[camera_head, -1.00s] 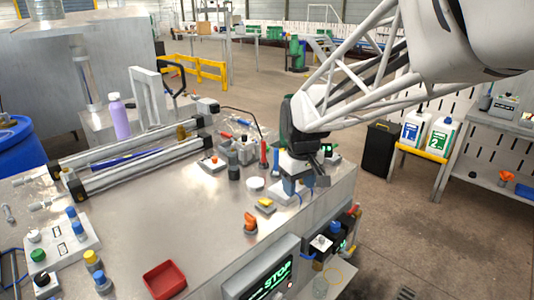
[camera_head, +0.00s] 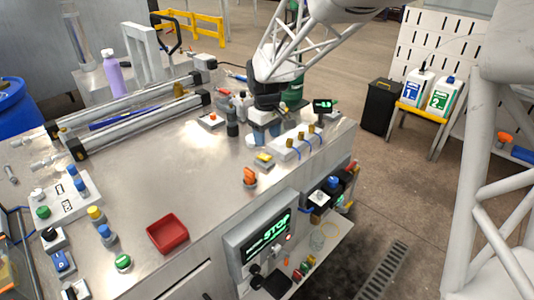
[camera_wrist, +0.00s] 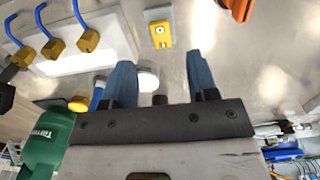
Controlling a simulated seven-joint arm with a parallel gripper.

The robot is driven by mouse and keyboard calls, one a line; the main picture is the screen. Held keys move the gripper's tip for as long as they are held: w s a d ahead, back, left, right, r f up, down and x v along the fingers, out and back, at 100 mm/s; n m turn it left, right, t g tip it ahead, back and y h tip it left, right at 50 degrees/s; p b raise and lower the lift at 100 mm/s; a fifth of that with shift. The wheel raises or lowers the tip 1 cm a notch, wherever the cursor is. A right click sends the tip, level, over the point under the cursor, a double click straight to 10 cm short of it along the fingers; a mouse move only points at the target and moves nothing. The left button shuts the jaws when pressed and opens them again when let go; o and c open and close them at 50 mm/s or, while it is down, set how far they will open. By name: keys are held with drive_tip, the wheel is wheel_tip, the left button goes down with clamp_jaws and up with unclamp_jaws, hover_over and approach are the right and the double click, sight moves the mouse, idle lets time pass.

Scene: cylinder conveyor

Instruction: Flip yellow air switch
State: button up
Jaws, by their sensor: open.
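The yellow switch (camera_head: 264,160), a small yellow block with a pale upper part, sits on the metal bench in the head view. It also shows near the top of the wrist view (camera_wrist: 159,36), ahead of the gap between my fingers. My gripper (camera_head: 265,137) is just behind it in the head view, apart from it. In the wrist view my gripper (camera_wrist: 160,64) has its two blue fingers spread with nothing held between them. A white round disc (camera_wrist: 147,79) shows partly behind the fingers.
An orange knob (camera_head: 250,177) stands just in front of the yellow switch. A white manifold with brass fittings and blue hoses (camera_head: 297,142) is to the right. A red tray (camera_head: 167,234) is front left. The middle of the bench is clear.

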sight(267, 157)
drive_tip(key=shift+f, duration=0.15)
drive_tip(key=shift+f, duration=3.8)
